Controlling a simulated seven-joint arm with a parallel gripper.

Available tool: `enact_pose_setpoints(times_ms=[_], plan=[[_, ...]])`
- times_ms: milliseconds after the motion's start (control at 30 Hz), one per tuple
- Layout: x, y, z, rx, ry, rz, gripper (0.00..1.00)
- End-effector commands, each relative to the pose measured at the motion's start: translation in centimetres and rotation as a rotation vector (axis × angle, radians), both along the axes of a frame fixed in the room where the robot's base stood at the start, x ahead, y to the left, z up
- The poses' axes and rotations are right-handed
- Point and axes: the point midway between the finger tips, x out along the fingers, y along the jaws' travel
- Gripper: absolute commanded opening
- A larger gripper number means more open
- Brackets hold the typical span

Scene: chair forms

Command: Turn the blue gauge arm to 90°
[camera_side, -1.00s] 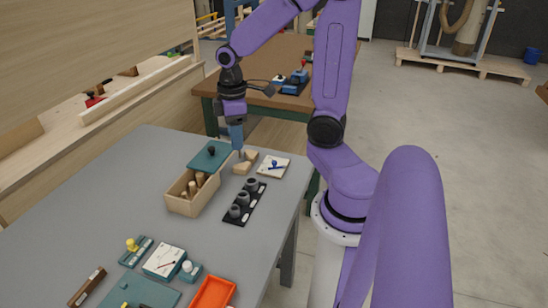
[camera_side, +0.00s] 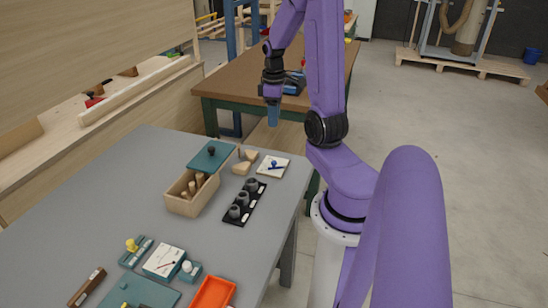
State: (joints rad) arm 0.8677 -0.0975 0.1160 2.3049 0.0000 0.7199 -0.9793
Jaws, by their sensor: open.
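The blue gauge arm (camera_side: 274,164) lies on a pale square gauge plate (camera_side: 272,167) near the far right corner of the grey table. It looks like a small blue pointer with a knob; its exact angle is too small to read. My gripper (camera_side: 273,121) is above and beyond the gauge, apart from it, with its fingers pointing down. It holds nothing that I can see. The fingertips are too small in this view to show the gap between them.
An orange tray (camera_side: 213,293) is at the near edge. The grey table (camera_side: 130,195) has clear room at left.

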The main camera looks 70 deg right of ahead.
Motion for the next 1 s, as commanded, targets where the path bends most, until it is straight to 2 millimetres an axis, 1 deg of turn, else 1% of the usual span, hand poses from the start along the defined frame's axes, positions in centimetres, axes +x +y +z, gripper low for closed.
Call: enact_pose_setpoints(times_ms=[100, 400, 700, 1000], plan=[[-0.1, 0.2, -1.9, 0.005, 0.005, 0.0, 0.46], [-0.1, 0.1, -6.5, 0.005, 0.005, -0.001, 0.46], [-0.1, 0.2, -10.5, 0.004, 0.005, 0.0, 0.46], [-0.1, 0.2, -14.1, 0.003, 0.004, 0.001, 0.46]])
